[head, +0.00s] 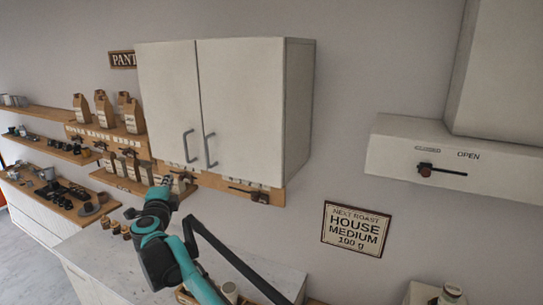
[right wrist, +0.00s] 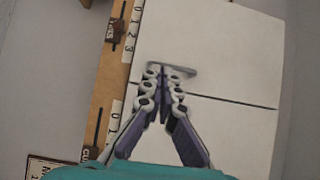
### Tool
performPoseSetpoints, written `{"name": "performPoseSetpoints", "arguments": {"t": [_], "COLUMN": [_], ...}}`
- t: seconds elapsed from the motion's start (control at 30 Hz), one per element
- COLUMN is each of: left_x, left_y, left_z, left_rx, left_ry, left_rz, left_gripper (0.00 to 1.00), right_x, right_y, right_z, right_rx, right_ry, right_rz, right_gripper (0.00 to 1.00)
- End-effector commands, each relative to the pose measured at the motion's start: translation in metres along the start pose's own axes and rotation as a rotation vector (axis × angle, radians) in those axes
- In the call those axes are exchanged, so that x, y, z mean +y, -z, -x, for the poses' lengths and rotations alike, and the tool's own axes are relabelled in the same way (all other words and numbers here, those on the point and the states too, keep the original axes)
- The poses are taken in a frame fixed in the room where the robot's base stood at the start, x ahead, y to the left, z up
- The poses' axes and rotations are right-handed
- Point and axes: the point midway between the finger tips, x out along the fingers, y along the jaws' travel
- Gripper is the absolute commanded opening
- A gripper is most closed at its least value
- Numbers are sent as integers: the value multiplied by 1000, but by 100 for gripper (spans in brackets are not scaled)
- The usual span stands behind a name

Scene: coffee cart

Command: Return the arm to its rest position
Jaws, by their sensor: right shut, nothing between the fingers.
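My right arm, dark with teal parts, reaches up from the bottom in the head view. Its right gripper (head: 166,182) is just below the lower edge of the white wall cabinet (head: 240,105). In the right wrist view the purple-and-grey fingers of the right gripper (right wrist: 162,72) are shut with nothing between them. Their tips overlap a grey door handle (right wrist: 184,70) in that picture; whether they touch it I cannot tell. Both cabinet doors look closed, with two grey handles, left (head: 188,146) and right (head: 210,150). My left gripper is not in view.
A wooden rail with sliders (head: 250,193) runs under the cabinet. Shelves with paper bags (head: 133,115) and dark cups stand at left. A counter (head: 100,255) lies below.

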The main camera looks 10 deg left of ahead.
Motion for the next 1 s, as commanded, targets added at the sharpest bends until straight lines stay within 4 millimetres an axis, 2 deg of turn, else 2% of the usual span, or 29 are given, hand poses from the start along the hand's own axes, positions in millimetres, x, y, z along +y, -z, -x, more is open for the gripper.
{"name": "performPoseSetpoints", "arguments": {"t": [0.07,0.13,0.27,0.37,0.47,0.6,0.67,0.7,0.87,1.0], "left_x": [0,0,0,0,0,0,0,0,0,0], "left_y": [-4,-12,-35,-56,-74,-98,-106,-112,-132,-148], "left_z": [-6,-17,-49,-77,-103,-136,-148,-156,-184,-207], "left_rx": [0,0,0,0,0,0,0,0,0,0], "left_ry": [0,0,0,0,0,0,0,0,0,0], "left_rz": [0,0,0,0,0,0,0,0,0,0], "left_gripper": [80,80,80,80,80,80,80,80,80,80], "right_x": [0,-1,3,22,55,124,157,179,271,353], "right_y": [11,31,94,149,200,263,286,300,352,392], "right_z": [0,1,14,40,77,139,165,184,256,322], "right_rx": [-3,-16,-66,-118,-169,-235,-258,-272,-321,-356], "right_ry": [10,31,80,93,68,-23,-74,-111,-278,-443], "right_rz": [17,57,206,365,527,737,812,857,1008,1106], "right_gripper": [0,0,0,0,0,0,0,0,0,0]}}
